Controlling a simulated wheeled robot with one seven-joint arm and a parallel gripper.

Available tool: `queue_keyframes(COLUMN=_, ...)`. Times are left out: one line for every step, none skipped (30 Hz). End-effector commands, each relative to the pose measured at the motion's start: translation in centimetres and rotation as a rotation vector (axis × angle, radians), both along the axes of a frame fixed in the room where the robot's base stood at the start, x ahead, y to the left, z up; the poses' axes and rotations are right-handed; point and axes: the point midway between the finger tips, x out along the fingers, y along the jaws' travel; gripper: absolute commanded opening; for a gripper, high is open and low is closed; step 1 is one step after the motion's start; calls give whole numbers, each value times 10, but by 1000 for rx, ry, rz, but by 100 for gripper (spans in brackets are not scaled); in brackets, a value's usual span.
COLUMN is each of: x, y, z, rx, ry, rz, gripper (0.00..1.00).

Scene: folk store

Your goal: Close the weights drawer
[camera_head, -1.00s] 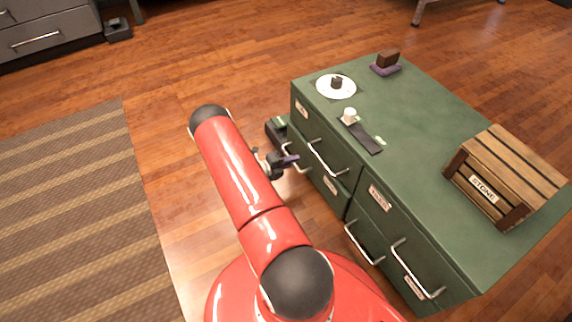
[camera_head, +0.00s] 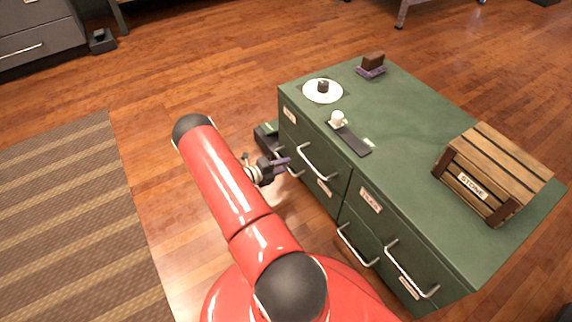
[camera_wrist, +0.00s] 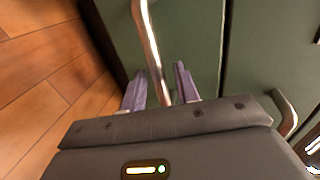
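A green cabinet (camera_head: 420,150) with several drawers stands right of my arm. A lower drawer (camera_head: 263,135) at its far left end sticks out, with its open top showing dark contents. The drawer labels are too small to read, so I cannot confirm which one is the weights drawer. My gripper (camera_head: 286,163) is low in front of this drawer, by its handle. In the wrist view the two purple fingers (camera_wrist: 160,88) are apart, with a metal handle (camera_wrist: 150,40) running between them. A green drawer front (camera_wrist: 195,35) lies just beyond. I cannot tell whether the fingers touch the handle.
A wooden crate (camera_head: 490,170) marked STONE, a white disc (camera_head: 312,92), a small white cup (camera_head: 337,118) and a brown block (camera_head: 373,62) sit on the cabinet top. Other drawer handles (camera_head: 412,272) jut out nearby. Wood floor is clear left of the arm, up to a striped rug (camera_head: 60,220).

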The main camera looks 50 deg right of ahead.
Motion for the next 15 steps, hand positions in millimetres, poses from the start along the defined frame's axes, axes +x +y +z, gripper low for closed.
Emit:
queue_keyframes(x=4, y=9, z=3, rx=0, ry=-1, rz=4, gripper=31)
queue_keyframes(x=6, y=15, z=4, rx=0, ry=-1, rz=4, gripper=31)
queue_keyframes(x=8, y=21, z=6, rx=0, ry=-1, rz=4, gripper=31)
queue_keyframes(x=10, y=26, z=7, rx=0, ry=-1, rz=4, gripper=31)
queue_keyframes(x=11, y=31, z=8, rx=0, ry=0, rz=3, gripper=31)
queue_keyframes(x=12, y=37, z=9, rx=0, ry=0, rz=3, gripper=31)
queue_keyframes(x=13, y=41, z=9, rx=1, ry=0, rz=2, gripper=31)
queue_keyframes(x=15, y=44, z=10, rx=1, ry=0, rz=2, gripper=31)
queue_keyframes(x=16, y=48, z=11, rx=1, ry=0, rz=2, gripper=31)
queue_keyframes(x=16, y=51, z=11, rx=0, ry=1, rz=1, gripper=31)
queue_keyframes(x=17, y=53, z=12, rx=0, ry=1, rz=1, gripper=31)
queue_keyframes(x=17, y=55, z=12, rx=0, ry=1, rz=0, gripper=31)
queue_keyframes(x=18, y=56, z=12, rx=0, ry=1, rz=0, gripper=31)
queue_keyframes(x=18, y=57, z=13, rx=0, ry=0, rz=-1, gripper=31)
queue_keyframes(x=18, y=57, z=13, rx=-1, ry=0, rz=-1, gripper=31)
